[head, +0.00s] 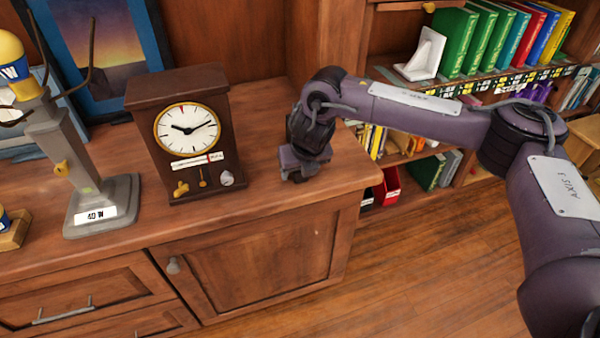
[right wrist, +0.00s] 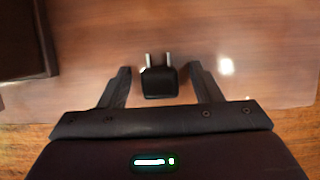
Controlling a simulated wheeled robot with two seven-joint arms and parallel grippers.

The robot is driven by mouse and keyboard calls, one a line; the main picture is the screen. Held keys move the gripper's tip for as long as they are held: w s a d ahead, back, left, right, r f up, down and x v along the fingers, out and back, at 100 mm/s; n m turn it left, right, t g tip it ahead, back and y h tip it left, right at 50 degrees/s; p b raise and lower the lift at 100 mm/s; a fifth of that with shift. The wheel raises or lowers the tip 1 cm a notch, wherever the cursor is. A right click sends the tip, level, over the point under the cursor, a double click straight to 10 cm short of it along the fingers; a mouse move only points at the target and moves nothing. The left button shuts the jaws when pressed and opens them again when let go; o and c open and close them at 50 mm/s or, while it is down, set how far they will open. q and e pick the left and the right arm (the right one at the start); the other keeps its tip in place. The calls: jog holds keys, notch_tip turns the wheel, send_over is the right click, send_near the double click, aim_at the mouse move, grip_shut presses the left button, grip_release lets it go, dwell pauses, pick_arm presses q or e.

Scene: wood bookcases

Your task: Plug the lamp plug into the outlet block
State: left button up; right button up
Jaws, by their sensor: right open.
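A black plug (right wrist: 160,84) with two metal prongs lies on the wooden cabinet top in the right wrist view. Its prongs point away from my gripper. My right gripper (right wrist: 160,69) is open, with one finger on each side of the plug and a gap on both sides. In the head view my right gripper (head: 302,172) is low over the right end of the cabinet top and hides the plug. I cannot make out a cord. No outlet block is recognizable in either view. My left gripper is not in view.
A wooden clock (head: 187,148) stands left of my right gripper. Farther left is a grey stand (head: 70,165) labelled 40 W. The cabinet top (head: 250,212) is clear in front of the gripper and ends to its right. A bookcase (head: 480,85) stands behind my arm.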

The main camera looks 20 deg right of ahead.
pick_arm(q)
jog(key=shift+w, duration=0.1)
pick_arm(e)
jog(key=c, duration=1)
jog(key=shift+r, duration=0.2)
pick_arm(q)
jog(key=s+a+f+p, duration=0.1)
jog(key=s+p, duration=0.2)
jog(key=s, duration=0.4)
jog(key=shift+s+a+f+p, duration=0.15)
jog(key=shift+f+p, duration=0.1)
jog(key=shift+p, duration=0.05)
pick_arm(e)
notch_tip(320, 180, up, 20)
jog(key=shift+f, duration=0.15)
